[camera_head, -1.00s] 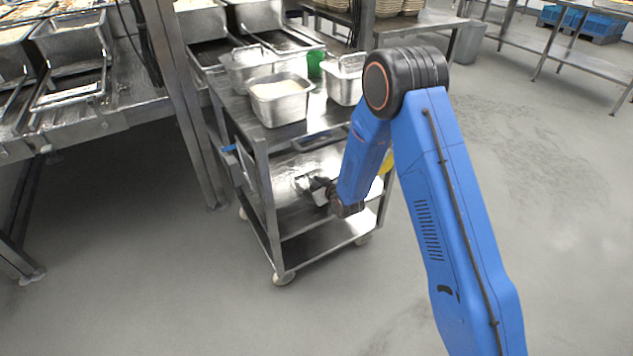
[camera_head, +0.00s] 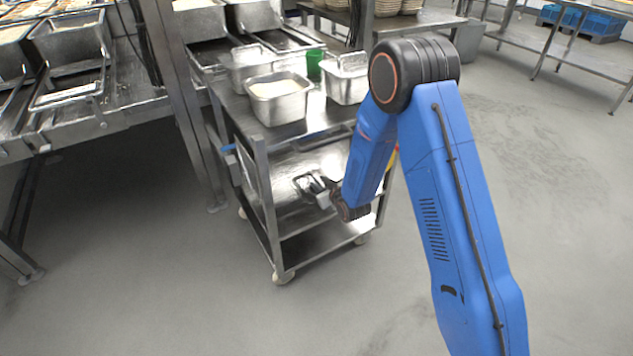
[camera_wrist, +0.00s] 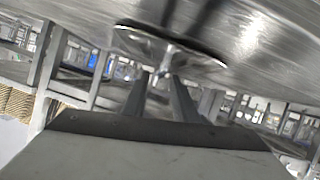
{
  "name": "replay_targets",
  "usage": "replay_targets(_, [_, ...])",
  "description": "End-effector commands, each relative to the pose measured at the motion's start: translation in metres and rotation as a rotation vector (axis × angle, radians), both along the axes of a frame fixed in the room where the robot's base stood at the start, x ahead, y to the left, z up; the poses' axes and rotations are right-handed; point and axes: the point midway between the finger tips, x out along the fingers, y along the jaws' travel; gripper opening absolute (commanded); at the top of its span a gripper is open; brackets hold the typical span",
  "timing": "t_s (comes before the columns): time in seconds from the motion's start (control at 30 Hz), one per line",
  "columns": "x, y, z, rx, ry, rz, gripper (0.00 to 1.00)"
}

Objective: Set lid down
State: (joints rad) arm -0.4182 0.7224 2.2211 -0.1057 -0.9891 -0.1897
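The metal lid (camera_wrist: 130,42) has a small handle in its middle. In the wrist view it lies flat against or very close to the cart's steel middle shelf, with a dark band along its edge. In the head view the lid (camera_head: 303,184) is small and partly hidden by my gripper (camera_head: 317,187) at the middle shelf. In the wrist view my gripper's (camera_wrist: 160,85) two dark fingers stand apart, with the lid's handle at or just past their tips. I see no finger clearly pressing on the handle.
The cart's posts and top bound the shelf. A steel counter (camera_head: 110,120) stands left. Open floor (camera_head: 560,190) lies right.

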Motion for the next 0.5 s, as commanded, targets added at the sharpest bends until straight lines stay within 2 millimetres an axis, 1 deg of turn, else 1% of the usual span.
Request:
replay_targets(0.03, [-0.009,-0.005,0.005,-0.001,0.001,0.0,0.26])
replay_targets(0.23, [-0.04,-0.023,0.019,-0.001,0.001,0.0,0.26])
replay_targets(0.33, [-0.051,-0.029,0.024,0.0,0.0,-0.001,0.26])
replay_targets(0.5, [-0.064,-0.036,0.029,-0.001,0.001,0.0,0.26])
